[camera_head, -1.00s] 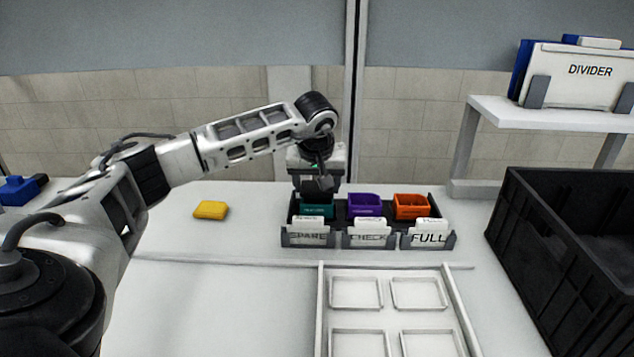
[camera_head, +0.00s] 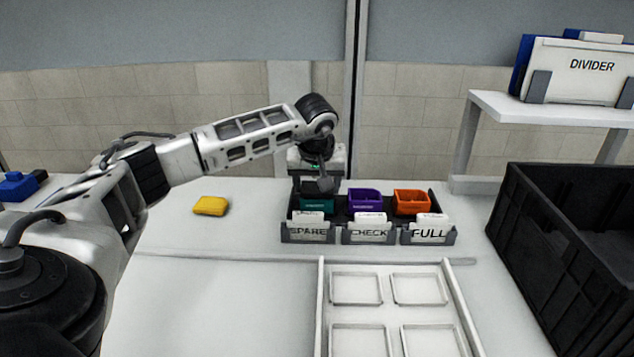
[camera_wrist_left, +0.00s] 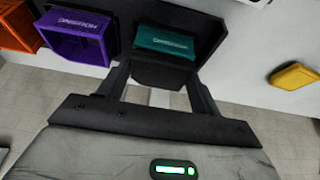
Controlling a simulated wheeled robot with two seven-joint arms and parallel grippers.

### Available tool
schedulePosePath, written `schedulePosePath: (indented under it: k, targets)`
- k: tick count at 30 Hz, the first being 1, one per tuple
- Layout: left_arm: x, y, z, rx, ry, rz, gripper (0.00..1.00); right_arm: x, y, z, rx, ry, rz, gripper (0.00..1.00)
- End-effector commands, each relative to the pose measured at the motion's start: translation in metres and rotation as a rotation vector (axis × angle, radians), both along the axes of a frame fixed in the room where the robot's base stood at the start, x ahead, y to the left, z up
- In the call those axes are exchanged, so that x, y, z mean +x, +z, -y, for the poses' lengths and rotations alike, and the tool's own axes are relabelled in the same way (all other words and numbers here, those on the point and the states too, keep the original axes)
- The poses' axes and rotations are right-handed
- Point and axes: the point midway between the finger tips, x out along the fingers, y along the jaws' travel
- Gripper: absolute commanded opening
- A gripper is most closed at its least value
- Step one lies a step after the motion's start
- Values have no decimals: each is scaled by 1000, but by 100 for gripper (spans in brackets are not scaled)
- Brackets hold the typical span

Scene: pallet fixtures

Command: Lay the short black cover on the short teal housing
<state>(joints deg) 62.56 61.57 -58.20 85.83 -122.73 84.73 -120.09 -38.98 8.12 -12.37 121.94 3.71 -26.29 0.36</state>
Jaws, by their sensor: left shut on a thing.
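The short teal housing (camera_head: 316,206) stands at the left end of the black tray, behind the SPARE card. It also shows in the left wrist view (camera_wrist_left: 165,42), just beyond the fingertips. My left gripper (camera_head: 318,190) points down right over the teal housing. In the left wrist view its fingers (camera_wrist_left: 160,73) are shut on a dark piece, the short black cover (camera_wrist_left: 163,77), beside the teal housing's near edge. I cannot tell whether the cover touches the housing. In the head view the cover is hard to make out against the gripper. My right gripper is out of view.
A purple housing (camera_head: 365,200) and an orange housing (camera_head: 411,202) stand to the right in the same tray (camera_head: 437,200). A yellow block (camera_head: 211,206) lies left. A white compartment tray (camera_head: 321,310) is in front; a black crate (camera_head: 555,255) stands right. The table's left front is clear.

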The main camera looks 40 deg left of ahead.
Motion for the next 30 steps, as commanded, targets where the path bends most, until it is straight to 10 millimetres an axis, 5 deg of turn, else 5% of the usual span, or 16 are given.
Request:
schedulePosePath:
  k: [11, 12, 15, 25, 30]
  targets:
    - [0, -2, 0, 0, 0, 0, 43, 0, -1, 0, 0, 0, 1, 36]
    - [0, -2, 0, 0, 0, 0, 70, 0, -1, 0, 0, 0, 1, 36]
    - [0, -2, 0, 0, 0, 0, 90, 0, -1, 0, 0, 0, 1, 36]
    - [0, -1, 0, 1, 0, 1, 90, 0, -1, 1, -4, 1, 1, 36]
    - [-7, 22, 6, 1, -2, 5, 90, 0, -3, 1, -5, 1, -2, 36]
